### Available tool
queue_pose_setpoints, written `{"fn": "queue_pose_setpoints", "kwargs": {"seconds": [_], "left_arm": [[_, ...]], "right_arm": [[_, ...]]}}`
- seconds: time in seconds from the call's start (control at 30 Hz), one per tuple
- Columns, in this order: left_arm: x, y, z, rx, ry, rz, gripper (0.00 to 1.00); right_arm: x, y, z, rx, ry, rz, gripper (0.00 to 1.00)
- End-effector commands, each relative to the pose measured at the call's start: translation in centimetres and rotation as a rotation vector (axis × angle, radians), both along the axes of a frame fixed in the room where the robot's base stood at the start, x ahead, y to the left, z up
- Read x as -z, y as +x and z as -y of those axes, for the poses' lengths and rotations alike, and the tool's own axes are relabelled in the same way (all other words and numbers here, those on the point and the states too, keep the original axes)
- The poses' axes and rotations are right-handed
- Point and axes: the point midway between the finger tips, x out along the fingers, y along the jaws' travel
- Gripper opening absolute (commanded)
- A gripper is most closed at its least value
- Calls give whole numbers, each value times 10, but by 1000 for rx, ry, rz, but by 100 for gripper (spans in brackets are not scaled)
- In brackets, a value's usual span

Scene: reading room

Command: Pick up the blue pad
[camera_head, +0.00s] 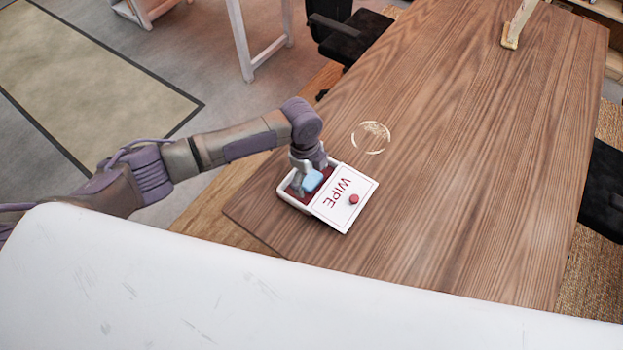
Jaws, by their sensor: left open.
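The blue pad (313,180) sits at a white box (298,204) with a dark red inside, near the table's left front corner. A white lid (345,199) marked "WIPE", with a red knob, lies against the box's right side. My left gripper (308,184) points down over the box, with its fingers at the pad and partly in front of it. It is open. I cannot tell whether the fingers touch the pad. My right gripper is not in view.
The box stands on a wooden table (460,150). A pale ring-shaped mark (373,138) lies behind the lid. A cream stand foot (510,42) is at the far end. Black chairs (345,35) stand beside the table. The table's middle and right are clear.

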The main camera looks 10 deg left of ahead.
Motion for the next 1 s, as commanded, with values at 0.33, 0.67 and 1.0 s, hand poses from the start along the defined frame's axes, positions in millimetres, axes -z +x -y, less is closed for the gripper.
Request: {"fn": "queue_pose_setpoints", "kwargs": {"seconds": [0.33, 0.67, 1.0], "left_arm": [[-1, 0, 0, 0, 0, 1, 54], [-1, 0, 0, 0, 0, 1, 45], [-29, 2, 0, 0, -2, 6, 45]], "right_arm": [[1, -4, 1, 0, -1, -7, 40], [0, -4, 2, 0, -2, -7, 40], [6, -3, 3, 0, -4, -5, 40]]}}
